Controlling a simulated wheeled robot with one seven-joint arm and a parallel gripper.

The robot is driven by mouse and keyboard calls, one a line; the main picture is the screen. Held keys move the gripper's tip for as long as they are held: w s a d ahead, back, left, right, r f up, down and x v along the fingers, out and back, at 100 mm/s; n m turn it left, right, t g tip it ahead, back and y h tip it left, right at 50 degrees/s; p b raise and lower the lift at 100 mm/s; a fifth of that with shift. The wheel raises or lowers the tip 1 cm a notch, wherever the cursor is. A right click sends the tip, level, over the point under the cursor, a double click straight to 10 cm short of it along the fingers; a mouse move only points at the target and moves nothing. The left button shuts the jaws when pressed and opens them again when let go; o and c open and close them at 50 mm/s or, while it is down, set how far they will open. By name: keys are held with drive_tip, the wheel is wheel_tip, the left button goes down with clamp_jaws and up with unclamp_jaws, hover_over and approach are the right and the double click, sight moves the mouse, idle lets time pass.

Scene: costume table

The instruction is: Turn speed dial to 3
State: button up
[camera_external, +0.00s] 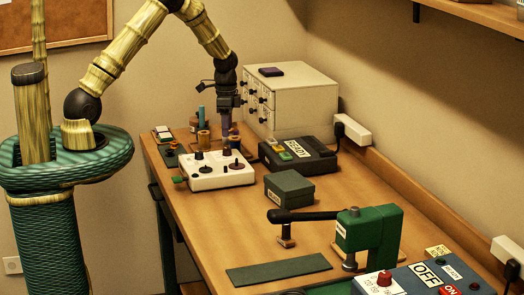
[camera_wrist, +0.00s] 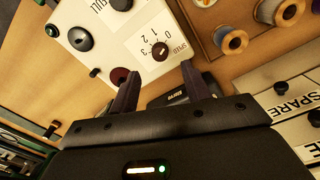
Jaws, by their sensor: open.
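The speed dial (camera_wrist: 160,51) is a small dark round knob on the white control box (camera_wrist: 196,18), with SPEED and the numbers 0 to 3 printed around it in the wrist view. Its pointer setting is too small to tell. The white box also shows on the table in the external view (camera_external: 208,184), where my gripper hides part of its back edge. My gripper (camera_wrist: 160,68) is open and empty. The dial appears between and just beyond its purple fingertips, not visibly touched. In the external view my gripper (camera_external: 226,143) points down at the box's back side.
Thread spools (camera_wrist: 268,12) stand close to the box. A green press (camera_external: 370,235) stands in front. Other knobs (camera_wrist: 80,39) share the white box.

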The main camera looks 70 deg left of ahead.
sight(228, 151)
wheel_tip(228, 151, down, 7)
drive_tip(key=shift+r+p, duration=0.1)
drive_tip(key=shift+p, duration=0.55)
drive_tip(key=c, duration=1)
